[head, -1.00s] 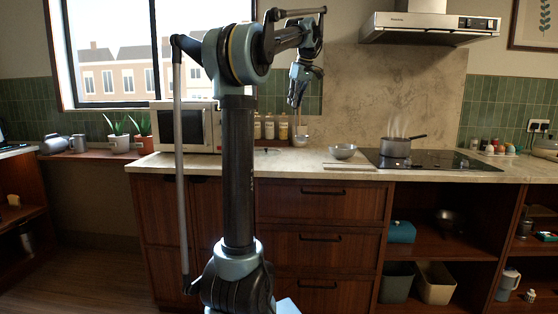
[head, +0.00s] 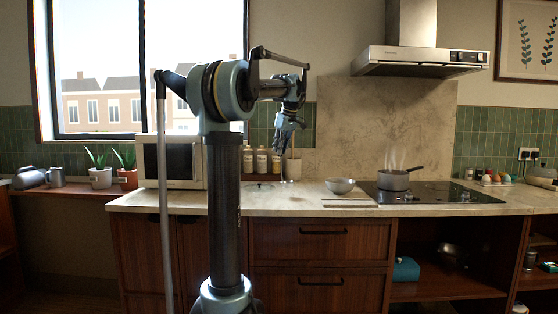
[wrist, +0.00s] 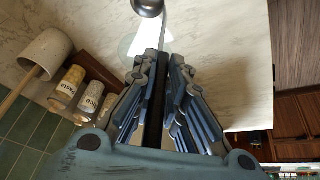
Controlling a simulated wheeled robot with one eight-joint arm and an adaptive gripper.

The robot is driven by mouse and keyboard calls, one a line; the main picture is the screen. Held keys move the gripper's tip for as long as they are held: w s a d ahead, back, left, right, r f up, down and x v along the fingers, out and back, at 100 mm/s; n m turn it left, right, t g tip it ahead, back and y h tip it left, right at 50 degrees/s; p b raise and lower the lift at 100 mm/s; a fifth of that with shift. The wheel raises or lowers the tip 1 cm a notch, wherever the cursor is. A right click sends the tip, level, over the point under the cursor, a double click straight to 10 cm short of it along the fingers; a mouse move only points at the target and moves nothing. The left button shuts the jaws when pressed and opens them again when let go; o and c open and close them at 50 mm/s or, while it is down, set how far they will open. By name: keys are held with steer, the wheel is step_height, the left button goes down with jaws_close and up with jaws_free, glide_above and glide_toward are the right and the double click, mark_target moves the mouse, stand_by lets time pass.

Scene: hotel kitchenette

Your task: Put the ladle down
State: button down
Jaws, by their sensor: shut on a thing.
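The ladle (wrist: 163,40) is in my gripper (wrist: 166,68). In the wrist view its dark handle runs between the two fingers, and its round metal bowl (wrist: 147,6) is partly cut off at the top edge. The fingers are shut on the handle. In the head view my gripper (head: 281,149) points down above the counter (head: 300,200), in front of the backsplash. The ladle is too small to make out clearly there. A pale round disc (wrist: 135,42) lies on the counter, partly behind the ladle in the wrist view.
A pale crock (head: 293,169) with a wooden stick stands beside my gripper. Labelled jars (head: 261,161) stand left of it, then a microwave (head: 172,162). Bare counter lies in front.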

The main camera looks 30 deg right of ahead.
steer(key=shift+f, duration=1.85)
steer(key=c, duration=1.6)
jaws_free()
steer(key=shift+c, duration=0.2)
steer(key=v, duration=1.2)
